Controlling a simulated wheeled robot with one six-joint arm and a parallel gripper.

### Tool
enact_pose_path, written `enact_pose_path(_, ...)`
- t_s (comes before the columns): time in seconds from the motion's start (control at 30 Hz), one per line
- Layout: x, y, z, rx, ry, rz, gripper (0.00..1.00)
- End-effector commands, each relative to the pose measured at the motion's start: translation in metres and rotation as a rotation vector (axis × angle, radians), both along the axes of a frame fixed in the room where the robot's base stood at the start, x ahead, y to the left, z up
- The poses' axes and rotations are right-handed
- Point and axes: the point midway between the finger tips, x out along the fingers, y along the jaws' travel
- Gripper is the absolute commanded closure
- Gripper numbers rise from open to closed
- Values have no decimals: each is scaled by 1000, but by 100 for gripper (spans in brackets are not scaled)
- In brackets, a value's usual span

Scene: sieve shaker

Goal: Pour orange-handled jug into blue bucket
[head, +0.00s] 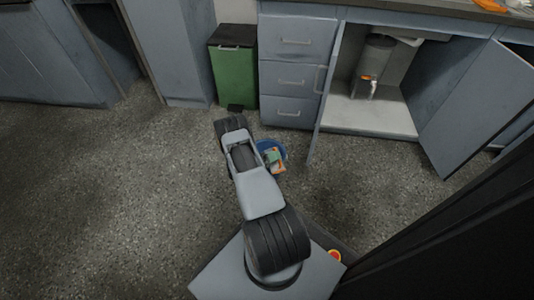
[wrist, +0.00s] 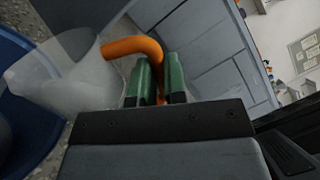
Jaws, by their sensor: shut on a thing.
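The jug (wrist: 75,68) is translucent white with an orange handle (wrist: 133,46). In the wrist view my gripper (wrist: 160,82) has its green fingers shut on that handle. The jug body lies to the left of the fingers and overlaps the blue bucket (wrist: 40,132) in the picture; whether it touches the rim I cannot tell. In the head view the blue bucket (head: 281,164) stands on the floor, partly hidden behind my arm. A bit of orange and green shows in front of it, where my gripper (head: 274,158) is. The jug is hardly visible there.
A green bin (head: 233,66) stands by the drawers (head: 296,75). To their right a cabinet is open, with its door (head: 464,105) swung out and a dispenser with an orange part (head: 375,65) inside. The speckled floor on the left (head: 100,200) is clear.

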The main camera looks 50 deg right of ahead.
Motion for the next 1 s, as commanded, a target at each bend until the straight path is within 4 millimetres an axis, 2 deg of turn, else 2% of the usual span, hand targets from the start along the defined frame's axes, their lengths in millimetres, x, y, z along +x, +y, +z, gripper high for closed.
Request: enact_pose_path(1.0,3,-6,-2,50,94,-3,100)
